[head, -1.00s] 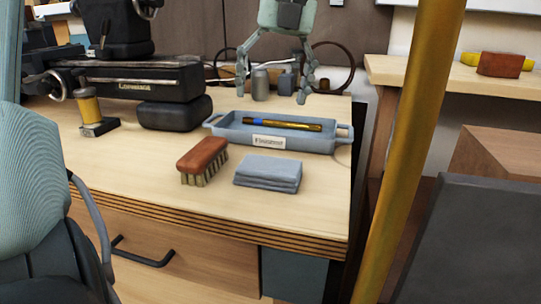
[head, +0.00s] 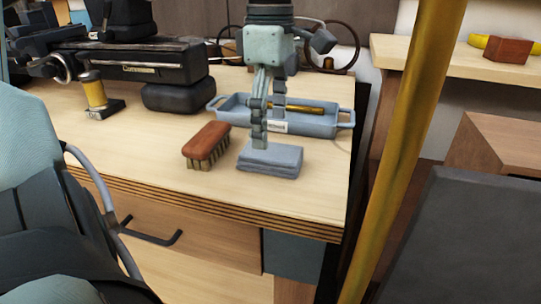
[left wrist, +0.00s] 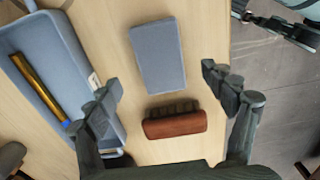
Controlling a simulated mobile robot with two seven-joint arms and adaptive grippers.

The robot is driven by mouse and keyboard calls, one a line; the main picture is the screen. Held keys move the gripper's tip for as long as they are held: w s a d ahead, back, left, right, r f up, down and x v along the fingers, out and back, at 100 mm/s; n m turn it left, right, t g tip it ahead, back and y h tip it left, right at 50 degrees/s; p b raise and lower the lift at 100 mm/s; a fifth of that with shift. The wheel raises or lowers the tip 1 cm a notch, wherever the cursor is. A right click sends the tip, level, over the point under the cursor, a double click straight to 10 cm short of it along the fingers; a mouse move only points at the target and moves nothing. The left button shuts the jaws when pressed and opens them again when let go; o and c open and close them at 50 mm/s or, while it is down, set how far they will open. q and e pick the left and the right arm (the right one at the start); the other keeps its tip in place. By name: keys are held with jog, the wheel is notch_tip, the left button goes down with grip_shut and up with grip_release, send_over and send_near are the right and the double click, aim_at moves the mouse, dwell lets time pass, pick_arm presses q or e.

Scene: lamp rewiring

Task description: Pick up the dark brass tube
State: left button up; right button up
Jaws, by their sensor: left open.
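The dark brass tube (head: 300,109), with a blue band at one end, lies in the blue-grey tray (head: 335,130) on the workbench. My left gripper (head: 268,122) points down and is open and empty. In the head view its fingers partly cover the tray, the tube and the folded cloth. In the left wrist view, the tube (left wrist: 38,87) lies to the left, outside the space between the fingers (left wrist: 163,88). A teal and black mechanism at that view's top right looks like my right gripper (left wrist: 270,22); its jaws cannot be made out.
A folded grey-blue cloth (head: 272,161) and a brown brush (head: 206,144) lie before the tray. A dark machine (head: 150,72) stands at the back left. A tall brass post (head: 413,130) crosses the right foreground. A shelf (head: 400,50) stands at right.

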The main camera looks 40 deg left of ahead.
aim_at(271, 150)
pick_arm(q)
notch_tip(271, 150, down, 4)
jog(key=shift+f, duration=0.15)
jog(key=shift+c, duration=0.4)
jog(key=c, duration=1.2)
jog(key=shift+o, duration=0.2)
